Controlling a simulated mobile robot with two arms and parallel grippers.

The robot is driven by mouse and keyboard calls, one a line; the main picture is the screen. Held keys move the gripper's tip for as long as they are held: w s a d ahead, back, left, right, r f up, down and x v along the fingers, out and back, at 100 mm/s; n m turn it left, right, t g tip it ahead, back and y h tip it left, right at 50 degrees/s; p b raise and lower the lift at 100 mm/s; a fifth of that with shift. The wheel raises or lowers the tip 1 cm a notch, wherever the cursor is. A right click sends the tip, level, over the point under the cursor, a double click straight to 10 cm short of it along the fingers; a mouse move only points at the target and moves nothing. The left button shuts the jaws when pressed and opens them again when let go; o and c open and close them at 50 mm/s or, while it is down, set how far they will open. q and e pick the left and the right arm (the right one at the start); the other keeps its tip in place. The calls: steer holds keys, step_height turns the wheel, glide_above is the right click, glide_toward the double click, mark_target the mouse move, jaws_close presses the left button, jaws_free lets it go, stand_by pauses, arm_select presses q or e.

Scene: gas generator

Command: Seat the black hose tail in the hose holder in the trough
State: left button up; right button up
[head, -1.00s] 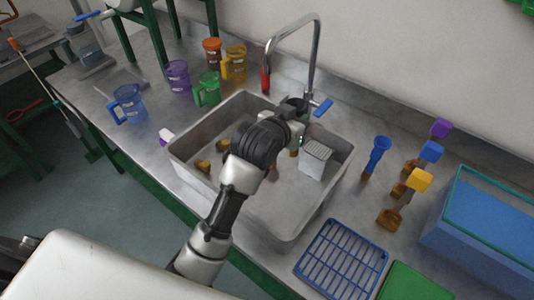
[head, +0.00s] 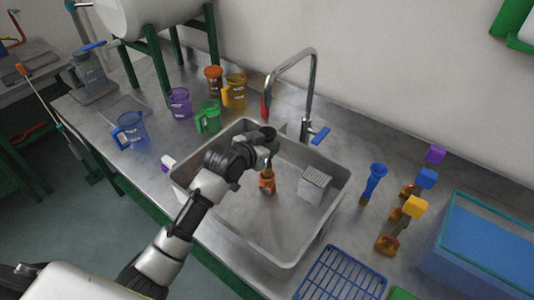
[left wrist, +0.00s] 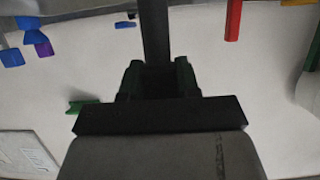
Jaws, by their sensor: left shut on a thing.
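My left gripper (head: 268,146) is over the trough (head: 290,240), pointing away from the arm. In the left wrist view it is shut on a dark, straight bar-like piece (left wrist: 155,35), which looks like the black hose tail; only part of it shows. In the head view the held piece is mostly hidden by the wrist and gripper. An orange-brown piece (head: 266,183) stands in the trough just below the gripper; I cannot tell whether it is the hose holder or whether the held piece touches it. My right gripper is not in view.
A grey ribbed block (head: 315,183) stands in the trough's right part. A blue rack (head: 340,275) lies in front.

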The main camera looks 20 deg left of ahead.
arm_select(q)
step_height(320, 180, down, 4)
steer(key=shift+r+p, duration=0.25)
steer(key=shift+p, duration=0.05)
steer(key=shift+f, duration=0.15)
steer(key=o, duration=1)
steer(key=shift+f, duration=0.1)
steer(key=shift+c, duration=0.2)
steer(key=shift+s, duration=0.1)
steer(key=b+v, duration=0.1)
steer(key=v, duration=1.1)
